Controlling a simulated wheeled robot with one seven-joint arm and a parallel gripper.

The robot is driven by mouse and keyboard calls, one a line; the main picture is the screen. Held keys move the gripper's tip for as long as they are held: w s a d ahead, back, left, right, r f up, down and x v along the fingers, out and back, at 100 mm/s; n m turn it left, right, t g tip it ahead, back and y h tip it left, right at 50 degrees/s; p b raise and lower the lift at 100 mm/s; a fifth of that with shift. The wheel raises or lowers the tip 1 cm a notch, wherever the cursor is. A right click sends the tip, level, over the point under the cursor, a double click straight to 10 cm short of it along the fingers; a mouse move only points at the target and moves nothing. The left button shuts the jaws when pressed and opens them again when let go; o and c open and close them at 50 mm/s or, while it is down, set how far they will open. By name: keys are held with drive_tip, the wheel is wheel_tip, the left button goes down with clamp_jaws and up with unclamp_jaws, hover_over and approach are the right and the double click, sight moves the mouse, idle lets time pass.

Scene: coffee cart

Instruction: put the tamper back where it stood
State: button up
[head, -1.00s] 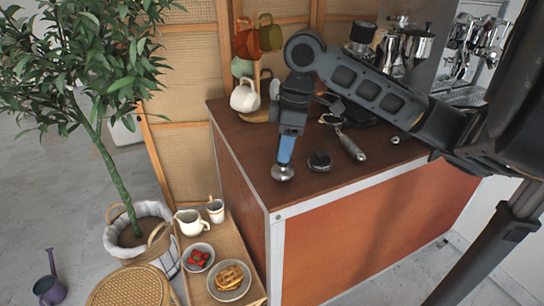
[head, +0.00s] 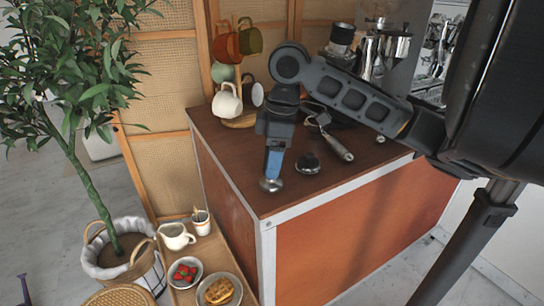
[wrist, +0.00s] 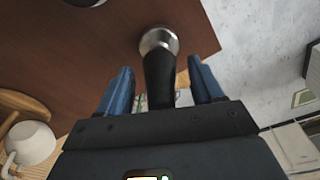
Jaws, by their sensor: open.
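The tamper (head: 270,184) has a round silver base and a black handle. In the head view its base shows at the counter's near-left corner, apparently upright on the brown top. In the wrist view the tamper (wrist: 160,42) points away from me, with its handle between my blue fingers. My gripper (wrist: 160,68) is open, with a gap on each side of the handle. In the head view my gripper (head: 273,165) comes down from above and its fingers hide most of the handle.
A small black round object (head: 307,163) lies right of the tamper, with a portafilter (head: 336,145) behind it. A mug tree (head: 241,122) with mugs stands at the back left. The counter's front edge (head: 330,188) is close. A low tray (head: 238,262) with food stands below left.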

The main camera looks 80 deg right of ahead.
wheel_tip(320, 180, up, 12)
drive_tip(key=s, duration=0.1)
drive_tip(key=shift+s+d+p, duration=0.2)
drive_tip(key=shift+s+p, duration=0.15)
drive_tip(key=shift+s, duration=0.05)
drive_tip(key=shift+w+r, duration=0.1)
